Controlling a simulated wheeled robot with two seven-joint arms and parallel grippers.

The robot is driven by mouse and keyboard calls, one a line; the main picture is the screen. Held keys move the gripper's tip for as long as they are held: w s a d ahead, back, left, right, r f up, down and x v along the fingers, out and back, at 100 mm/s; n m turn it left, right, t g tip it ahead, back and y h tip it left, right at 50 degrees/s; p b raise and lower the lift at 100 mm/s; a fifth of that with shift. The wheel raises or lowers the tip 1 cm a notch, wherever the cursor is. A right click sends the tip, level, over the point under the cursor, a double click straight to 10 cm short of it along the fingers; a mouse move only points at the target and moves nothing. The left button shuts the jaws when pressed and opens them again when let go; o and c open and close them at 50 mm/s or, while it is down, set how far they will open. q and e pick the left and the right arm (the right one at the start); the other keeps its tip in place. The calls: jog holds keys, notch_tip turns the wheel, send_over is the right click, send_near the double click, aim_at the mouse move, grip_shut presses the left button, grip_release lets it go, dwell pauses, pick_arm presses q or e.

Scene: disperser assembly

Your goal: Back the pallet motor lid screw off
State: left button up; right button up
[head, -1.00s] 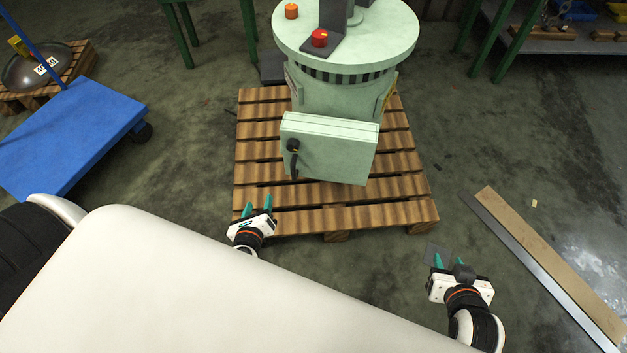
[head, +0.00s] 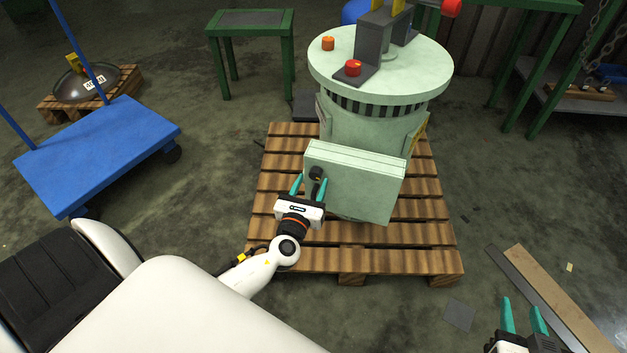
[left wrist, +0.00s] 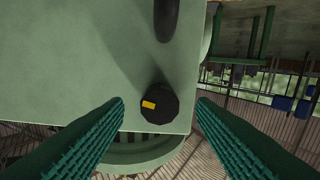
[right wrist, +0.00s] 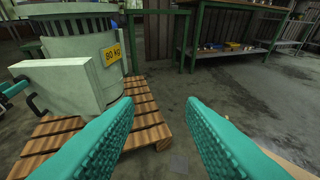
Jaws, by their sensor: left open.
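The pale green motor (head: 365,130) stands on a wooden pallet (head: 350,262), with a box-like lid (head: 362,190) on its near side. The lid screw is a black round knob (head: 316,173) near the lid's upper left corner; in the left wrist view the knob (left wrist: 160,103) shows a yellow mark. A dark handle (left wrist: 167,18) is on the same face. My left gripper (head: 308,186) is open in front of the lid. In its wrist view the knob appears between the spread fingertips, with gaps on both sides. My right gripper (head: 523,305) is open and empty, right of the pallet.
A blue cart (head: 100,150) stands left, with a green table (head: 250,30) behind. Long flat boards (head: 560,300) lie on the floor at right. Orange (head: 328,43) and red (head: 353,68) buttons sit on the motor top. Floor right of the pallet is mostly clear.

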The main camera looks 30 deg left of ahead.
pick_arm(q)
jog(key=shift+x, duration=1.05)
pick_arm(e)
jog(key=shift+w+a+r+t, duration=0.15)
jog(key=shift+r+t, duration=0.15)
jog(key=shift+r, duration=0.05)
